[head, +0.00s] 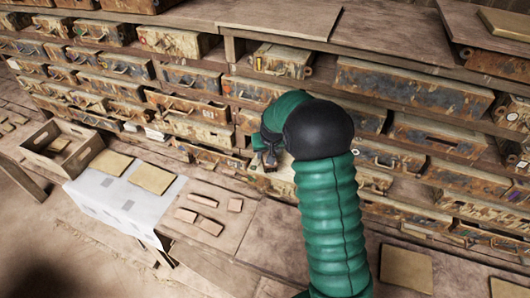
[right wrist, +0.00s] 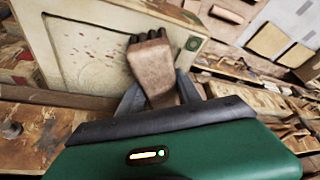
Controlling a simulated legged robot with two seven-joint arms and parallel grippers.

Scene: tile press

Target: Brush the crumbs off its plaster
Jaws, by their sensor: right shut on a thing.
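My right gripper (right wrist: 159,94) is shut on the wooden handle of a brush (right wrist: 152,66) in the right wrist view. The brush's dark bristles point away from me, over or against the edge of the plaster (right wrist: 66,32). I cannot tell whether they touch it. The plaster is a cream slab in a pale frame, with scattered reddish crumbs (right wrist: 88,50) on it and a small green mark on the frame. In the head view my right gripper (head: 268,152) is beside the shelf front, and my green arm hides most of the plaster. My left gripper is not in view.
A long shelf of worn metal cases (head: 410,90) runs behind the work ledge. On the left are an open wooden box (head: 35,158), a white sheet (head: 120,200) with tan squares, and several small terracotta pieces (head: 203,199). Another tan square (head: 406,268) lies at the lower right.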

